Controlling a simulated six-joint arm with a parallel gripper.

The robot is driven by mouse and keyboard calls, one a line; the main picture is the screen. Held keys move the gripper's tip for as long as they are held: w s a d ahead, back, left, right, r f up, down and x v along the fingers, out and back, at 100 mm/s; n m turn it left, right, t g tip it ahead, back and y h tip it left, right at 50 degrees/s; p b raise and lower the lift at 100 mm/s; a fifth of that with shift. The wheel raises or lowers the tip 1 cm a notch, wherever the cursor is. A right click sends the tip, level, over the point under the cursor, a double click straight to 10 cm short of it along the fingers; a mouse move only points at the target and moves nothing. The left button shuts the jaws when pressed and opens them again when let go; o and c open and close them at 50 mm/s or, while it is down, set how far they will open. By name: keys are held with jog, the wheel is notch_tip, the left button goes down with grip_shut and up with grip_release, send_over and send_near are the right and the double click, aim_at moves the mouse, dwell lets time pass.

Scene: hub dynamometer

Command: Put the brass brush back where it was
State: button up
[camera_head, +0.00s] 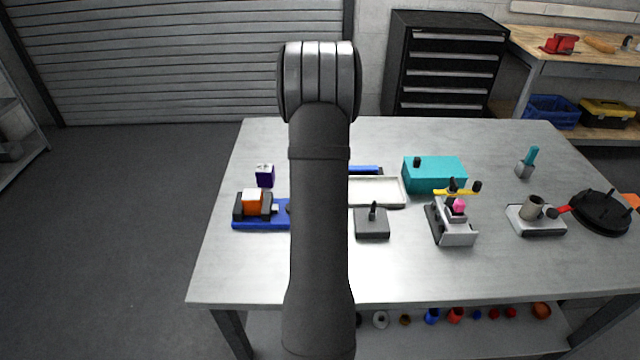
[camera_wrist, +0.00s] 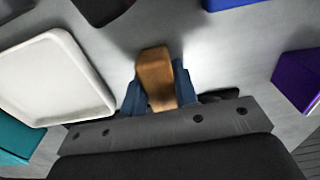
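In the wrist view, a golden-brown, block-like piece, which I take for the brass brush (camera_wrist: 155,75), sits between the two blue fingers of my gripper (camera_wrist: 158,85). The fingers press against its sides, so the gripper is shut on it. Its far end sticks out past the fingertips, and its lower part is hidden by the gripper body. Whether it touches the table is hard to tell. In the head view my arm hides the gripper and the brush.
A white tray (camera_head: 380,192) and teal box (camera_head: 435,173) lie to the right of my arm. A grey block with a peg (camera_head: 372,224) stands in front of the tray. A purple box (camera_head: 265,177) and blue-based fixture (camera_head: 262,220) are left. The table's front centre is clear.

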jog(key=shift+o, duration=0.5)
jog(key=shift+s+f, duration=0.15)
jog(key=shift+f, duration=0.35)
jog(key=shift+o, duration=0.4)
jog(key=shift+r, duration=0.35)
notch_tip(320, 180, up, 13)
jog(key=shift+f, duration=0.2)
notch_tip(320, 180, down, 12)
